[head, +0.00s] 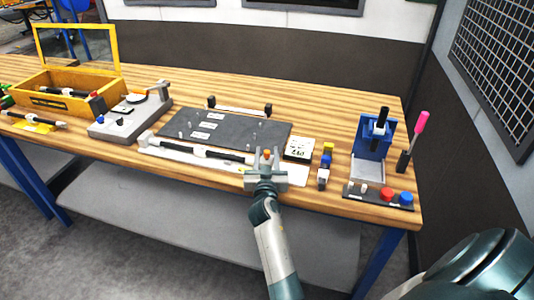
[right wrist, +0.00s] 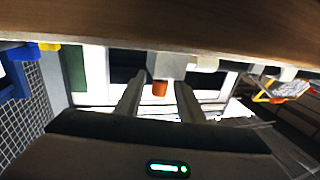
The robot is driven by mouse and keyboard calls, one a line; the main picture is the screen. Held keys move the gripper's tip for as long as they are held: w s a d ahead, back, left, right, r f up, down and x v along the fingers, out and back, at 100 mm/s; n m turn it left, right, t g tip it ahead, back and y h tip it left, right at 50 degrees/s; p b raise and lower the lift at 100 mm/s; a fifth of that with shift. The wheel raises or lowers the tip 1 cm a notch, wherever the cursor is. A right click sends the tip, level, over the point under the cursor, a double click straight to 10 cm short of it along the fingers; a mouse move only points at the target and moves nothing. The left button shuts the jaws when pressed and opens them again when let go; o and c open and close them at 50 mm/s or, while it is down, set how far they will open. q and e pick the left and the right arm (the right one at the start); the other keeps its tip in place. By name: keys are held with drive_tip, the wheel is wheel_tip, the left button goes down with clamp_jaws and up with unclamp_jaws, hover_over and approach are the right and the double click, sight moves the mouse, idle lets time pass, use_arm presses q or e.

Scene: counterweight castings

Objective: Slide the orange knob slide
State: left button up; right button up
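In the right wrist view the orange knob (right wrist: 160,89) sticks out from a light grey block (right wrist: 166,66). My right gripper (head: 266,161) is at the knob. In the right wrist view its two fingers (right wrist: 158,98) are apart, one on each side of the knob, with a gap showing on both sides. The gripper hides part of the slide in the head view. My left gripper is not in view.
A black-and-white rod (head: 205,152) lies left of the knob, before a dark plate (head: 228,131). A white-labelled box (head: 299,149), a small blue-and-yellow part (head: 325,165) and a blue stand (head: 374,140) are to the right. A button panel (head: 378,196) sits at the front right.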

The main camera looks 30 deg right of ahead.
clamp_jaws()
drive_tip(key=s+d+p, duration=0.1)
drive_tip(key=s+d, duration=0.1)
drive_tip(key=s, duration=0.1)
drive_tip(key=s+d+p, duration=0.1)
drive_tip(key=s+d, duration=0.2)
drive_tip(key=shift+s+d, duration=0.3)
drive_tip(key=shift+d, duration=0.05)
drive_tip(key=shift+a, duration=0.1)
drive_tip(key=shift+w, duration=0.1)
unclamp_jaws()
drive_tip(key=shift+f, duration=0.1)
